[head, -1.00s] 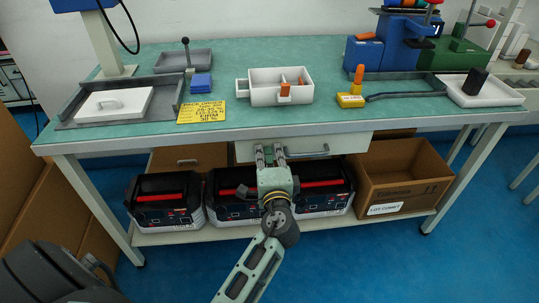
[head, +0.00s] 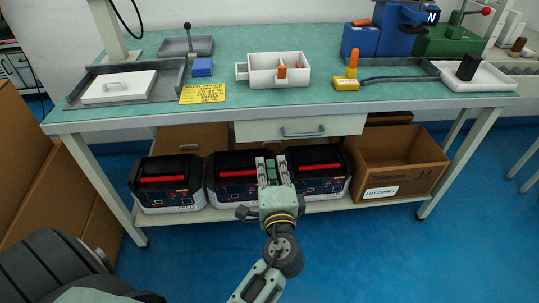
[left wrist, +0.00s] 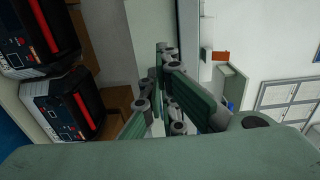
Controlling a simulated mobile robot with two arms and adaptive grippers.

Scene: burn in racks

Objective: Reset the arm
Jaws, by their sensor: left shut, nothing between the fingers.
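My left gripper (head: 270,165) is in front of the workbench, below the drawer and in front of the shelf with the power units. Its fingers are shut with nothing between them and touch nothing that I can see. In the left wrist view its dark, green-padded fingers (left wrist: 168,100) show above my green wrist housing. My right gripper is in neither current view.
The drawer (head: 300,127) is under the bench top (head: 225,106). Power units (head: 166,182) and an open cardboard box (head: 395,187) stand on the lower shelf. A white divided tray (head: 262,82) is on the bench. Blue floor is clear at the lower right.

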